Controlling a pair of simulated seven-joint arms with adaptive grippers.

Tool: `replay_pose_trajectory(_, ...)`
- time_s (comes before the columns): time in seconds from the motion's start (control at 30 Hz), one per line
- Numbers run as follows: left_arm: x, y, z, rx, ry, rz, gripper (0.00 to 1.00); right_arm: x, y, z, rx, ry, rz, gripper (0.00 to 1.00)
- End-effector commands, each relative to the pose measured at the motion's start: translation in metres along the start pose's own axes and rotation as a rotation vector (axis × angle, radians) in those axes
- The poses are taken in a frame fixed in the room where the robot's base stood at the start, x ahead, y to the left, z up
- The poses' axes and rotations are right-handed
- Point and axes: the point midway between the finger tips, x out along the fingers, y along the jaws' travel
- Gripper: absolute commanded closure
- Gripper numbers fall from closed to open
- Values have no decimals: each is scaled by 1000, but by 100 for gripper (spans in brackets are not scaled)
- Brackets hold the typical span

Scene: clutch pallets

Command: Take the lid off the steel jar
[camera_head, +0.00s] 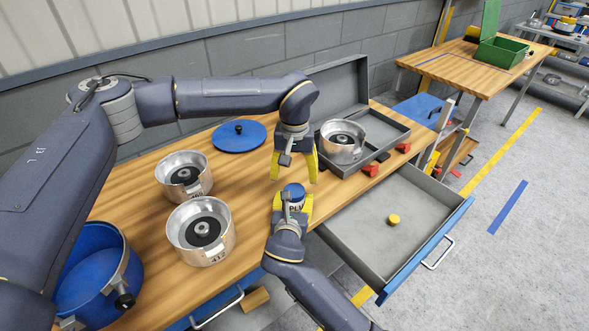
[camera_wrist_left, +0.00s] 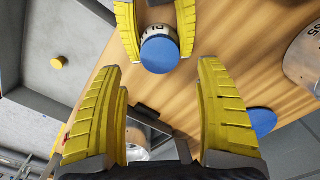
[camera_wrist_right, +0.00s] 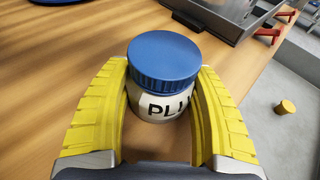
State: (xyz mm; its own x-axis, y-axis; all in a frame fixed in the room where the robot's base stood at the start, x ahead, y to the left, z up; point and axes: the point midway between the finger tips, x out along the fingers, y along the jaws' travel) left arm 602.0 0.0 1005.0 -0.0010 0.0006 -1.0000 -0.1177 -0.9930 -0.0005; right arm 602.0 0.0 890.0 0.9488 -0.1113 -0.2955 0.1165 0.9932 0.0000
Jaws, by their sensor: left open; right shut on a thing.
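The steel jar (camera_head: 294,208) wears a screwed-looking blue lid (camera_head: 295,190) and a pale label reading "PLU". My right gripper (camera_wrist_right: 162,100) is shut around the jar body, one yellow finger on each side, below the lid. The jar is upright near the table's front edge; I cannot tell if it touches the table. My left gripper (camera_head: 295,174) is open and empty, pointing down just above the lid. In the left wrist view the blue lid (camera_wrist_left: 160,54) lies beyond the open fingertips, apart from them.
A blue round lid (camera_head: 239,137) lies behind. An open drawer (camera_head: 375,262) at the front right holds a yellow cap (camera_head: 393,220). A blue pot (camera_head: 82,272) is at the left.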

Motion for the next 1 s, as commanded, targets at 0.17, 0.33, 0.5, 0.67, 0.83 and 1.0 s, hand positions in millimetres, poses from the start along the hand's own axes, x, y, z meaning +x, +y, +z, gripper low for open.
replay_pose_trajectory(0.17, 24, 0, 0, -1, -2, 0, 28, 0, 0, 0, 0, 0, 0, 100)
replay_pose_trajectory(0.33, 45, 0, 1, -1, -1, 0, 28, 0, 0, 0, 0, 0, 0, 100)
replay_pose_trajectory(0.5, 59, 0, 0, -1, 0, 1, 28, 0, 0, 0, 0, 0, 0, 100)
replay_pose_trajectory(0.67, 65, 0, 0, -2, 1, 1, 28, 0, 0, 0, 0, 0, 0, 100)
replay_pose_trajectory(0.83, 66, 0, 0, -2, 1, 0, 28, 0, 0, 0, 0, 0, 0, 100)
replay_pose_trajectory(1.0, 66, 0, 0, -2, 1, 0, 27, 0, 0, 0, 0, 0, 0, 100)
